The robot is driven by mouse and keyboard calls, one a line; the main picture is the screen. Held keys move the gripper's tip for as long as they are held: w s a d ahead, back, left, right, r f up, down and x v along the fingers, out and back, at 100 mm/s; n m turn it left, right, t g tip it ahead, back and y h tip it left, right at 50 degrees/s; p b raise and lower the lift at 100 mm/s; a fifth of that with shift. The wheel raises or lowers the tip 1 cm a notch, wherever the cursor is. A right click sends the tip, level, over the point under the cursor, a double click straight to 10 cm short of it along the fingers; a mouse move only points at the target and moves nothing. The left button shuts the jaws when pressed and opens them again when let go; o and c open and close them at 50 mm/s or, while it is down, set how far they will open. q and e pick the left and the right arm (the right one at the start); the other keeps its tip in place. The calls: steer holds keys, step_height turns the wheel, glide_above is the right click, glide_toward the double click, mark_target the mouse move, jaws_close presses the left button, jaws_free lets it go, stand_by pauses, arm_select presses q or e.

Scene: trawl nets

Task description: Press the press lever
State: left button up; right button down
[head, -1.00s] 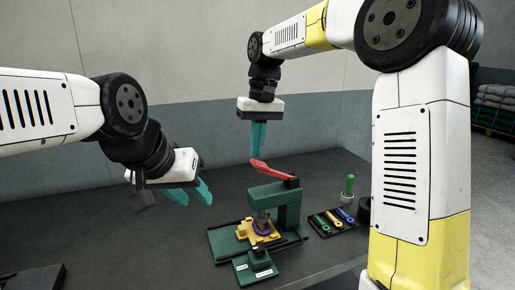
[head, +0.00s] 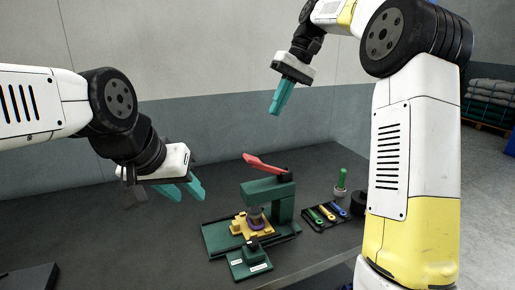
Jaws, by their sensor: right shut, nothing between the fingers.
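The green press (head: 283,200) stands on the dark table, with its red press lever (head: 264,163) at the top, sloping up toward the left. Under the press a yellow fixture (head: 240,227) holds a purple ring (head: 256,224). My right gripper (head: 275,111) is shut and empty, raised above the lever and clear of it. My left gripper (head: 190,194) is open and empty, with teal fingers spread, to the left of the press and apart from it.
A dark tray (head: 312,226) with several coloured tools lies right of the press. A green-handled tool (head: 342,178) stands upright behind it, near a black round object (head: 358,203). A dark flat object (head: 30,282) lies at the front left. The table left of the press is clear.

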mark_target(253, 158)
steer(key=shift+d+r, duration=0.4)
steer(key=shift+r, duration=0.1)
steer(key=shift+f, duration=0.1)
steer(key=x, duration=1.3)
steer(key=shift+s+a+f, duration=0.1)
steer(key=shift+a+f, duration=0.15)
steer(key=shift+a, duration=0.15)
steer(key=shift+a+f, duration=0.1)
